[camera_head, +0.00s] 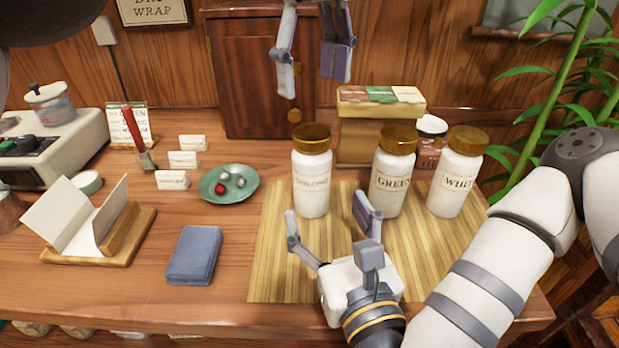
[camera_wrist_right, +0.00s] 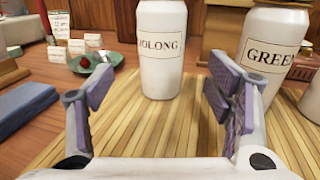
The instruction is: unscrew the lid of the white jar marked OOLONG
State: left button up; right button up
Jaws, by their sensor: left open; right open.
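The white OOLONG jar (camera_head: 312,180) stands upright on the bamboo mat (camera_head: 275,275), its gold lid (camera_head: 311,138) on top. In the right wrist view the OOLONG jar (camera_wrist_right: 162,70) is straight ahead between the fingers, beyond their tips; its lid is out of that view. My right gripper (camera_head: 328,228) is open and empty, low over the mat in front of the jar. It also shows in the right wrist view (camera_wrist_right: 160,88). My left gripper (camera_head: 314,75) is open and empty, pointing down above and behind the jar's lid.
A GREEN jar (camera_head: 393,180) and a WHITE jar (camera_head: 456,180) stand to the right on the mat. A wooden box (camera_head: 370,140) and a small cabinet (camera_head: 262,70) are behind. A green dish (camera_head: 240,192) and a blue cloth (camera_head: 194,255) lie left. The mat's front left is clear.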

aim_at(317, 191)
pick_arm(q)
jog(key=shift+w, duration=0.15)
pick_arm(e)
jog(key=x, duration=0.9)
jog(key=shift+d+f, duration=0.15)
jog(key=shift+c, duration=0.5)
grip_shut()
pick_arm(q)
jog(key=m, duration=0.3)
jog(key=shift+m, duration=0.3)
jog(key=m, duration=0.5)
jog(key=shift+f, duration=0.4)
notch_tip(317, 191, down, 7)
jog(key=shift+f, duration=0.15)
